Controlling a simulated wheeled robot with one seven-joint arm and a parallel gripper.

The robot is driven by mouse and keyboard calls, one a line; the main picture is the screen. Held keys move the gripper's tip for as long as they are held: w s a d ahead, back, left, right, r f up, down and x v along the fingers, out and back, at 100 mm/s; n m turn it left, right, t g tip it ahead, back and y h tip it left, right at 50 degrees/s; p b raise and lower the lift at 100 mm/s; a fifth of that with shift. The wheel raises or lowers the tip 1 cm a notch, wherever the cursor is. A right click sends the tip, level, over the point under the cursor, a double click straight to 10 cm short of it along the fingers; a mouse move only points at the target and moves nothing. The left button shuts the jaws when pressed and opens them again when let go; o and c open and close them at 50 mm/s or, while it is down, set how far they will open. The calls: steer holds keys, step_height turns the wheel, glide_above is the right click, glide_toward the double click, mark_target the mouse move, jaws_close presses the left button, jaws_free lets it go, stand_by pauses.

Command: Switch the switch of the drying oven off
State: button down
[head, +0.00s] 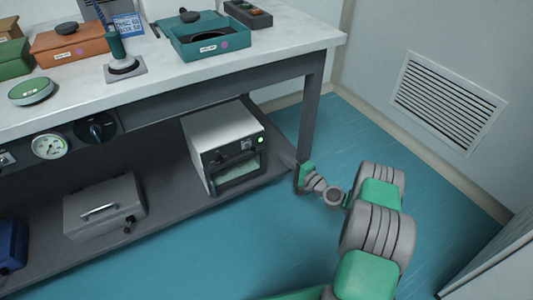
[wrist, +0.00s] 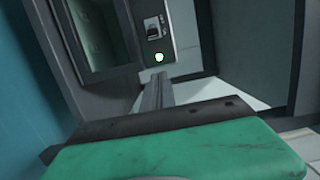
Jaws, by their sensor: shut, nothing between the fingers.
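The drying oven (head: 222,127) is a pale box with a dark front and a windowed door. It stands on the lower shelf, near the table's right leg. Its switch (head: 246,145) is on the front panel, with a lit green lamp (head: 261,140) beside it. My gripper (head: 285,158) is just right of the oven's front, shut and empty. Its fingers (wrist: 158,84) point toward the panel, short of the lamp and switch; contact cannot be told.
The table's right leg (head: 312,110) stands close to my gripper. The tabletop (head: 285,40) is above the oven. A grey case (head: 103,208) sits left on the shelf (head: 165,220). The blue floor (head: 240,250) in front is clear.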

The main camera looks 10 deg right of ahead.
mark_target(262, 140)
steer(key=b+x, duration=0.1)
steer(key=x, duration=0.3)
steer(key=b+x, duration=0.2)
steer(key=x, duration=0.3)
steer(key=shift+w+a+f, duration=0.2)
steer(key=shift+f, duration=0.05)
steer(key=shift+s+a+r, duration=0.2)
steer(key=shift+s+a, duration=0.9)
steer(key=shift+a, duration=0.1)
steer(key=shift+s+a, duration=0.15)
steer(key=shift+s, duration=0.1)
steer(key=shift+s+h, duration=0.1)
steer(key=shift+h, duration=0.2)
